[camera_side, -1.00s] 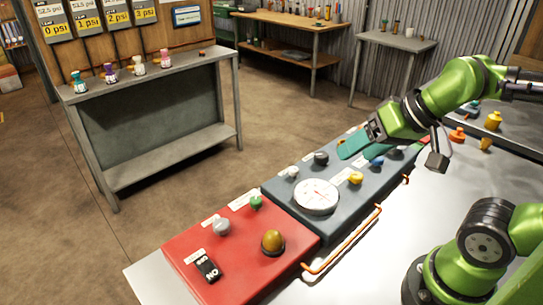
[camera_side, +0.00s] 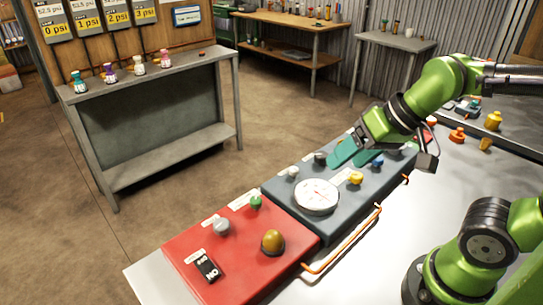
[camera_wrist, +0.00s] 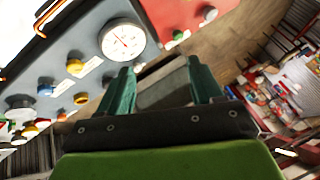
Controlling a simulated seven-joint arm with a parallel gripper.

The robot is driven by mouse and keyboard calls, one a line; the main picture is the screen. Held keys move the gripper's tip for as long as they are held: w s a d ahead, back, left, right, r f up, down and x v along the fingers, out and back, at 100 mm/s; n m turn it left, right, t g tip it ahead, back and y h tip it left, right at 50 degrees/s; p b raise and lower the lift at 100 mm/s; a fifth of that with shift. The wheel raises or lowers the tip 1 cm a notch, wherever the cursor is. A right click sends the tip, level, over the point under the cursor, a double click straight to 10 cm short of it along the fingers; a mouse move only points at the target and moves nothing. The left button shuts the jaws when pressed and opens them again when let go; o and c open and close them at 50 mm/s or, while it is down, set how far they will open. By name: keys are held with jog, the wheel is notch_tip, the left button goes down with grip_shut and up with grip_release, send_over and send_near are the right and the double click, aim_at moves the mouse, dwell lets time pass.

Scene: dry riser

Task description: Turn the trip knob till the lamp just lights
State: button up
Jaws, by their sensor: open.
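On the red box (camera_side: 235,278) in the side view stand an amber dome lamp (camera_side: 273,242), a pale grey knob (camera_side: 220,227) and a green knob (camera_side: 255,202). The lamp looks dull amber, without a clear glow. The labels are too small to read, so I cannot tell which knob is the trip knob. My gripper (camera_side: 354,158) is open, with teal fingers apart, over the far part of the dark blue-grey panel, away from the red box. In the wrist view, nothing is held between the fingers (camera_wrist: 161,88); a red panel edge with a green knob (camera_wrist: 178,34) shows above them.
The blue-grey panel carries a white dial gauge (camera_side: 316,196), a yellow knob (camera_side: 355,178), a blue knob (camera_side: 377,162) and a dark knob (camera_side: 320,158). A black ON switch (camera_side: 207,267) sits on the red box. An orange pipe (camera_side: 345,243) runs along the front.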

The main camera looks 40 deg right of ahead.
jog(key=w+a+n+g, duration=0.2)
jog(key=w+a+g, duration=0.2)
jog(key=w+a, duration=0.45)
jog(key=n+g+h, duration=0.1)
jog(key=g+h, duration=0.1)
send_over(221, 224)
notch_tip(221, 224, down, 17)
jog(key=shift+r, duration=0.15)
jog(key=shift+c, duration=0.2)
jog(key=c, duration=1)
jog(key=shift+m, duration=0.3)
jog(key=shift+c, duration=0.2)
